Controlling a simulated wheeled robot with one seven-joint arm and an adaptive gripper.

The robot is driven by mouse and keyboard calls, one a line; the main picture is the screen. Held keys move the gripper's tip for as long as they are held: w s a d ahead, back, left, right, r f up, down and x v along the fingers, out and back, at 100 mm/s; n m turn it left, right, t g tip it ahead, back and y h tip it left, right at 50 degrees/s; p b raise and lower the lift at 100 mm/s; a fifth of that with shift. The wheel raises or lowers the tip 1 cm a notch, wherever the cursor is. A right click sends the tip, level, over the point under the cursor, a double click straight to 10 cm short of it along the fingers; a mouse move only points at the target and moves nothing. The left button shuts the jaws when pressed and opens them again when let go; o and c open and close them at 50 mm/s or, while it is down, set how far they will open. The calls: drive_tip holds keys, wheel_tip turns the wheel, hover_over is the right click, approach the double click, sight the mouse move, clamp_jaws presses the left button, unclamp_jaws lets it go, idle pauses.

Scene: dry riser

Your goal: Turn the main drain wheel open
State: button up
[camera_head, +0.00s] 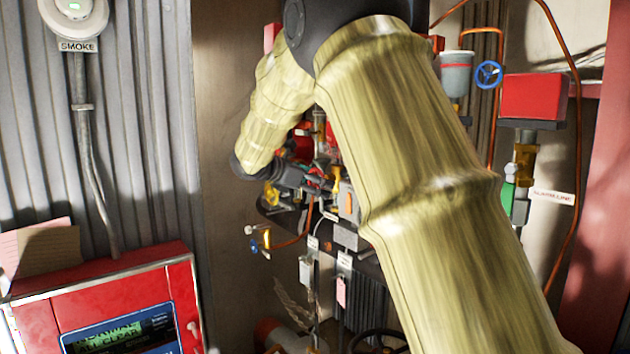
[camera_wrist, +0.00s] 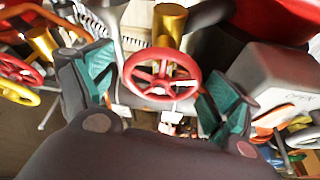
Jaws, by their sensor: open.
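In the wrist view a red spoked handwheel (camera_wrist: 162,74) sits between the two fingers, in front of a brass stem (camera_wrist: 169,22). No label naming it as the main drain wheel can be read. My gripper (camera_wrist: 158,88) is open, with one teal-padded finger on each side of this wheel. I cannot tell whether either pad touches the rim. In the head view my gripper (camera_head: 312,180) reaches into the crowded pipework, and my arm hides much of the valves there.
In the wrist view another red wheel (camera_wrist: 18,70) and a yellow wheel (camera_wrist: 14,93) lie left. A grey box (camera_wrist: 283,75) stands close on the right. In the head view a blue wheel (camera_head: 489,74), red box (camera_head: 533,97) and red alarm panel (camera_head: 110,290) surround the arm.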

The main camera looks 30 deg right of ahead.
drive_tip(key=shift+c, duration=0.4)
drive_tip(key=c, duration=1)
drive_tip(key=shift+o, duration=0.2)
